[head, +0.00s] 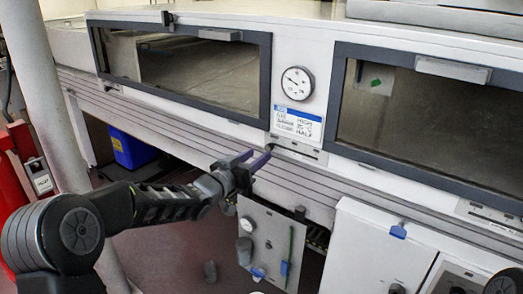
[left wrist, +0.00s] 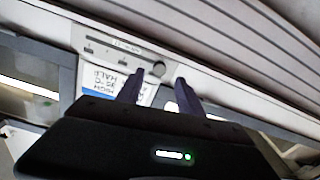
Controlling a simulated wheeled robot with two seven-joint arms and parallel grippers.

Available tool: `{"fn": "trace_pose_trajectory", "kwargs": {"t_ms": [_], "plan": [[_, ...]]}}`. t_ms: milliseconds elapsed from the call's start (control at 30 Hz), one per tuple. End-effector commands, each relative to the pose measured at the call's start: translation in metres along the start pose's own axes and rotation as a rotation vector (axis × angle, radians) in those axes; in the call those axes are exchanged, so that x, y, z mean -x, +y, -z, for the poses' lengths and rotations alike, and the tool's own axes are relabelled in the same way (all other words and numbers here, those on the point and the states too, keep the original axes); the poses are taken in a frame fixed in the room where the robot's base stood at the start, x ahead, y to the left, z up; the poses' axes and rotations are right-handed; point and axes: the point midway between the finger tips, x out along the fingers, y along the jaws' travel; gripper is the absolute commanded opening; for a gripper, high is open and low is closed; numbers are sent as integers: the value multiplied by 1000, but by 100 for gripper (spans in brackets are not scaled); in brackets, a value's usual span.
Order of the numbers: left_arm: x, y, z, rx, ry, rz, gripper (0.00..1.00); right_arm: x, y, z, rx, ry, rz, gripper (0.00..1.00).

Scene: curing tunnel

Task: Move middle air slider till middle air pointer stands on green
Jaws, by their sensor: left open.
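My left gripper (head: 255,160) is open, its two dark purple fingers reaching to the strip below the middle of the tunnel front. In the left wrist view the fingertips (left wrist: 160,80) stand on either side of a round dark knob (left wrist: 158,68), probably the middle air slider's. I cannot tell whether they touch it. The knob sits at one end of a pale slotted plate (left wrist: 105,42), which also shows in the head view (head: 300,151). Above is a round white dial (head: 297,83) with a dark needle. I cannot make out a green mark on it. My right gripper is not in view.
A white label with a blue band (head: 297,118) is between dial and plate. Dark-framed windows (head: 185,62) flank them. Below hangs a grey panel (head: 267,225) with knobs and a green strip; a white cabinet (head: 365,250) stands right. A blue bin (head: 133,148) is under the tunnel.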

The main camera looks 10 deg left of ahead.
Motion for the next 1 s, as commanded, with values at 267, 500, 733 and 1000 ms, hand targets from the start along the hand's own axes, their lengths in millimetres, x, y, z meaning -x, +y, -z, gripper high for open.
{"fn": "trace_pose_trajectory", "kwargs": {"t_ms": [267,500,733,1000], "plan": [[-43,1,0,0,-1,-2,44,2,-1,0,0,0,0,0],[-53,0,-1,0,-1,0,44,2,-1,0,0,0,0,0],[-53,0,0,0,-1,0,39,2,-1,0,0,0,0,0],[-53,0,0,0,-1,0,17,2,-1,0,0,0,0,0]]}}
